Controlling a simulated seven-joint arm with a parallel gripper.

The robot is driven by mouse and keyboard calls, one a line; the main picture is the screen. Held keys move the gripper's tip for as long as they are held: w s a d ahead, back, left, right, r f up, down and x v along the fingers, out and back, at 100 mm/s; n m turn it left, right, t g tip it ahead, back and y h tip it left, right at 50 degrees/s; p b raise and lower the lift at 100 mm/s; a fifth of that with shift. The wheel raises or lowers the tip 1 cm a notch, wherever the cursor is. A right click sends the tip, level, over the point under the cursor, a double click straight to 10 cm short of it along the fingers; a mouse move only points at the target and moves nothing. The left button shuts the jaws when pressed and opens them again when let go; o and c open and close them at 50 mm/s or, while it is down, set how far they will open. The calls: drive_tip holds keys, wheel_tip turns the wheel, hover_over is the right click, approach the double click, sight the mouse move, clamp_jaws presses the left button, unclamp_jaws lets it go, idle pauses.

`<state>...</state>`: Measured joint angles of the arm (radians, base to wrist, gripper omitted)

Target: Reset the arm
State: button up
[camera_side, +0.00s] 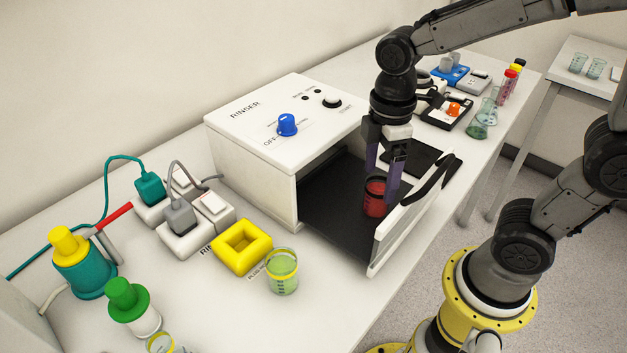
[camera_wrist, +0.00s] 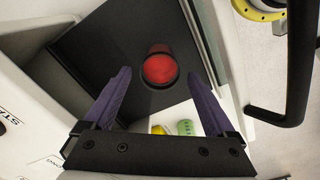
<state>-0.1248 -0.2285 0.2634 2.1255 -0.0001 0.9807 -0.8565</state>
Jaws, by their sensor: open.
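My gripper (camera_side: 384,168) is open, with its purple fingers pointing down just above a red-filled cup (camera_side: 375,198). The cup stands upright on the dark floor of the rinser (camera_side: 243,116), near its open door (camera_side: 412,216). In the wrist view the red cup (camera_wrist: 160,68) lies beyond the fingertips of my gripper (camera_wrist: 157,85), and the fingers are spread wide with nothing between them. In the side view one finger partly overlaps the cup's upper edge, so I cannot tell if they touch.
A cup of green liquid (camera_side: 282,272) stands by a yellow square ring (camera_side: 241,247) in front of the rinser. Plugs and sockets (camera_side: 184,232) lie left. Flasks (camera_side: 478,124) and devices stand farther back. The rinser's door handle (camera_side: 436,178) rises close to my gripper's right.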

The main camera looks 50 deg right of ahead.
wheel_tip(320, 180, up, 6)
drive_tip(key=shift+r, duration=0.2)
drive_tip(key=shift+s+f, duration=0.1)
drive_tip(key=shift+f, duration=0.2)
wheel_tip(320, 180, down, 11)
drive_tip(key=shift+r, duration=0.1)
wheel_tip(320, 180, up, 9)
drive_tip(key=shift+r, duration=0.15)
drive_tip(key=s+a+f+n, duration=0.2)
drive_tip(key=a+n, duration=0.2)
drive_tip(key=a, duration=0.6)
drive_tip(key=s+a+f+n, duration=0.15)
drive_tip(key=a+n, duration=0.25)
drive_tip(key=a, duration=0.7)
drive_tip(key=f, duration=0.6)
drive_tip(key=s+f, duration=0.1)
drive_tip(key=f, duration=0.2)
drive_tip(key=shift+f, duration=0.1)
drive_tip(key=shift+c, duration=0.2)
